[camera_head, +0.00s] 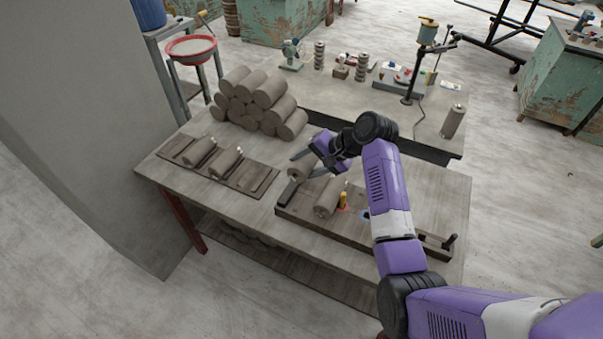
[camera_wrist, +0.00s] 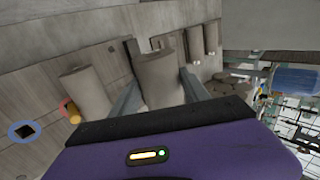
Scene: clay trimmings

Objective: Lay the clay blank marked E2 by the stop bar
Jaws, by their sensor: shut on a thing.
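My gripper (camera_head: 304,168) is shut on a grey clay blank (camera_wrist: 160,78), which sits between both fingers in the wrist view. In the head view this held blank (camera_head: 299,166) is by the left end of the dark board (camera_head: 366,228), near a short dark bar (camera_head: 289,188); I cannot tell whether they touch. A second clay blank (camera_head: 328,199) lies on the board to the right of the held one. It also shows in the wrist view (camera_wrist: 86,90). No E2 marking is readable on either blank.
A yellow peg (camera_head: 343,200) and a blue disc (camera_head: 363,215) are on the board beside the second blank. Two blanks (camera_head: 224,163) (camera_head: 200,151) lie on a left-hand board (camera_head: 260,180). Bare tabletop lies in front of the boards.

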